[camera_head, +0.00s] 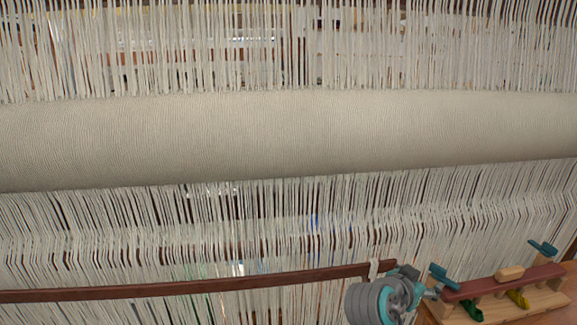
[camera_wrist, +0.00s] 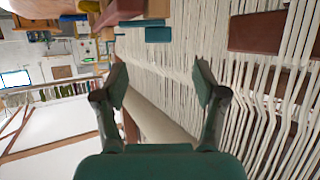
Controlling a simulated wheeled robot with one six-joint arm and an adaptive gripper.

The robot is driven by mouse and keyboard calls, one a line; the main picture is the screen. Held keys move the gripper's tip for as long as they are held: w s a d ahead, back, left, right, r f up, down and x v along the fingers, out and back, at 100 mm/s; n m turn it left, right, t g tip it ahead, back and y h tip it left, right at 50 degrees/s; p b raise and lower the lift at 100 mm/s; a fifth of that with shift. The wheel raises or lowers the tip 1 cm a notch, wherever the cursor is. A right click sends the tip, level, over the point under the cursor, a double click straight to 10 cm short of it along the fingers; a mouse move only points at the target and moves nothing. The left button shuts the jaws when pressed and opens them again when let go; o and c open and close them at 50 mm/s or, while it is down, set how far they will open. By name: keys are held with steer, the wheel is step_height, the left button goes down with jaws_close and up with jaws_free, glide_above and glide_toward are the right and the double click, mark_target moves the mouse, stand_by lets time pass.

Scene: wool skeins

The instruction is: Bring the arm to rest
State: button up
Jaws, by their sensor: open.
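My gripper (camera_wrist: 160,82) is open, with its two dark green fingers spread apart. Nothing is between the fingertips; pale strands show behind them. In the head view, a grey and teal part of my arm shows at the bottom right, left of a small wooden rack (camera_head: 540,301). The rack has a reddish bar on top, and green and yellow pieces show under the bar. Teal pieces (camera_head: 543,248) show by the rack's ends. I cannot tell whether the fingers show in the head view.
A large loom with pale hanging strands (camera_head: 150,240) fills the head view. A thick roll of cream cloth (camera_head: 290,135) crosses it. A dark wooden bar (camera_head: 180,288) runs low across the front. In the wrist view, a room with a white wall (camera_wrist: 62,125) lies to the left.

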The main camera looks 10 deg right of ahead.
steer(key=s+a+f+n+t+y, duration=0.35)
steer(key=s+a+f+n, duration=0.2)
steer(key=s+f, duration=0.5)
steer(key=s+a+f+n+t+y, duration=0.2)
steer(key=s+a+f+n+y, duration=0.3)
steer(key=s+f, duration=0.5)
steer(key=s+a+r+y, duration=0.1)
steer(key=s+a+r, duration=0.1)
steer(key=s, duration=0.6)
steer(key=s+a+r+t+y, duration=0.1)
steer(key=s+a+r, duration=0.1)
steer(key=s, duration=0.6)
steer(key=s+a+r+t+y, duration=0.1)
steer(key=s+a+r, duration=0.1)
steer(key=s, duration=0.6)
steer(key=shift+a+r+n, duration=0.15)
steer(key=shift+r+n, duration=0.2)
steer(key=shift+n, duration=0.1)
